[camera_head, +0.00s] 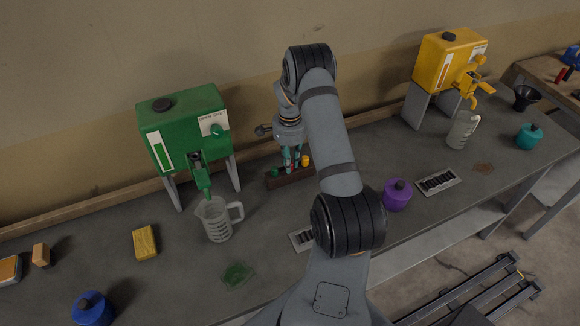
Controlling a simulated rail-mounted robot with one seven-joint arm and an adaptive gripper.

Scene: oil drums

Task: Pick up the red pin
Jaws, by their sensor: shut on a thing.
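The red pin (292,168) shows as a small red spot between my gripper's fingers, at a dark brown block (283,181) on the bench. My gripper (291,164) points down over the block and is shut on the red pin. The pin's lower end seems to be at the block; I cannot tell if it is still in its hole. A green pin (274,172) stands at the left of the block and a yellow pin (305,160) at its right. My arm hides the block's right end.
A green drum (185,122) on legs and a clear jug (217,220) stand left. A yellow drum (448,62), another jug (462,130) and a purple can (397,194) stand right. A yellow sponge (145,242) and blue can (92,309) lie front left.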

